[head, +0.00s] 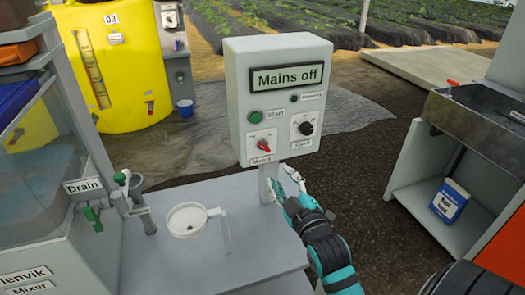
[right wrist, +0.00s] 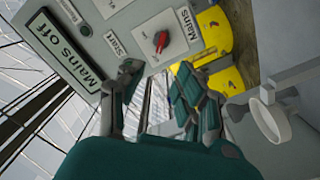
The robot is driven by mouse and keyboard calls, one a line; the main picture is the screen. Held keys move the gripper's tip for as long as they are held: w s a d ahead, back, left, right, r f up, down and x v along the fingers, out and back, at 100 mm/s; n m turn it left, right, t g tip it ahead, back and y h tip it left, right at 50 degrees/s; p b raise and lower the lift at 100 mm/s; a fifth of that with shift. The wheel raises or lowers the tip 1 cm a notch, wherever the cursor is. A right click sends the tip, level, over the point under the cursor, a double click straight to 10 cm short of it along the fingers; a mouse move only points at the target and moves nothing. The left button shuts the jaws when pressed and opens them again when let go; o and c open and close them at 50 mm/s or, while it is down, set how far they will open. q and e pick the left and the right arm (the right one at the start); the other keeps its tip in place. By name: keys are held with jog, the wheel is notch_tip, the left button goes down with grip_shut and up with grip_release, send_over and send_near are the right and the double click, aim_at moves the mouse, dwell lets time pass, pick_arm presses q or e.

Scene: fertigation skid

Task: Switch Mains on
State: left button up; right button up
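A grey control box (head: 278,98) stands on a post at the back of the grey bench. Its display (head: 291,77) reads "Mains off". The red Mains knob (head: 264,146) is at the lower left of its face, with its handle slanted; the knob also shows in the right wrist view (right wrist: 161,41). My right gripper (head: 281,180) is just below the box, beside the post, with its fingers apart and nothing between them. In the right wrist view the open fingers (right wrist: 160,92) point towards the box face, apart from the red knob. My left gripper is not in view.
A green Start button (head: 255,117) is above the red knob, and a black knob (head: 306,128) is to its right.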

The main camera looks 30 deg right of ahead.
aim_at(264, 149)
jog(key=x, duration=1.3)
jog(key=shift+a+p, duration=0.1)
jog(key=shift+p, duration=0.2)
grip_shut()
